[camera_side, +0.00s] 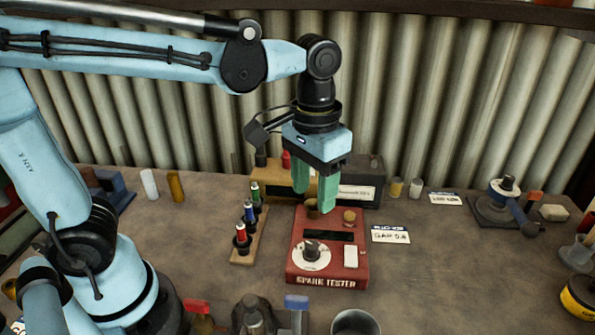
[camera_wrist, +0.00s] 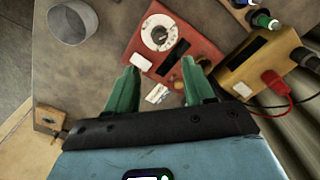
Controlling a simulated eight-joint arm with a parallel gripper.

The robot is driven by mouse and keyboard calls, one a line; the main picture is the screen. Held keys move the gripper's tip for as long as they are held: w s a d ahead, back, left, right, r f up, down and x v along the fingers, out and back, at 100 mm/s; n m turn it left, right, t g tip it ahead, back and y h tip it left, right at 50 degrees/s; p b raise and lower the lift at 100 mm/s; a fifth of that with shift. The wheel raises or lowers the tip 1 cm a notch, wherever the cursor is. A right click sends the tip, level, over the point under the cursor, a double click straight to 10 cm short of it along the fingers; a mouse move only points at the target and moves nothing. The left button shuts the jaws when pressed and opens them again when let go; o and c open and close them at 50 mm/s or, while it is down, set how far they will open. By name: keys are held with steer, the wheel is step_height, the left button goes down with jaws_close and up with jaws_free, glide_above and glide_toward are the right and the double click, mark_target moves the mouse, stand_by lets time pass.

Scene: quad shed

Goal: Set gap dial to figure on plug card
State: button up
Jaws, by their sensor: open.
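The red spark tester (camera_side: 345,272) sits on the bench. Its white round gap dial (camera_side: 312,262) with a dark knob is at the front left of its top face. The dial also shows in the wrist view (camera_wrist: 159,32); its setting is too small to read. A white plug card (camera_side: 391,236) lies just right of the tester. It reads "GAP" and a figure that looks like 0.8, but blurred. The card shows between my fingers in the wrist view (camera_wrist: 158,94). My gripper (camera_side: 315,198) is open and empty, above the tester's back part, behind and apart from the dial.
A wooden rack (camera_side: 248,236) with several plugs stands left of the tester. A yellow box (camera_side: 277,186) stands behind it. A grey cup (camera_side: 356,322) and red- and blue-topped tools are in front. Another card (camera_side: 445,199) and a clamp-like device (camera_side: 497,208) are right.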

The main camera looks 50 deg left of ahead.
mark_target(312, 244)
steer(key=shift+f, duration=6.05)
jaws_close()
steer(key=m, duration=0.3)
steer(key=shift+m, duration=2.3)
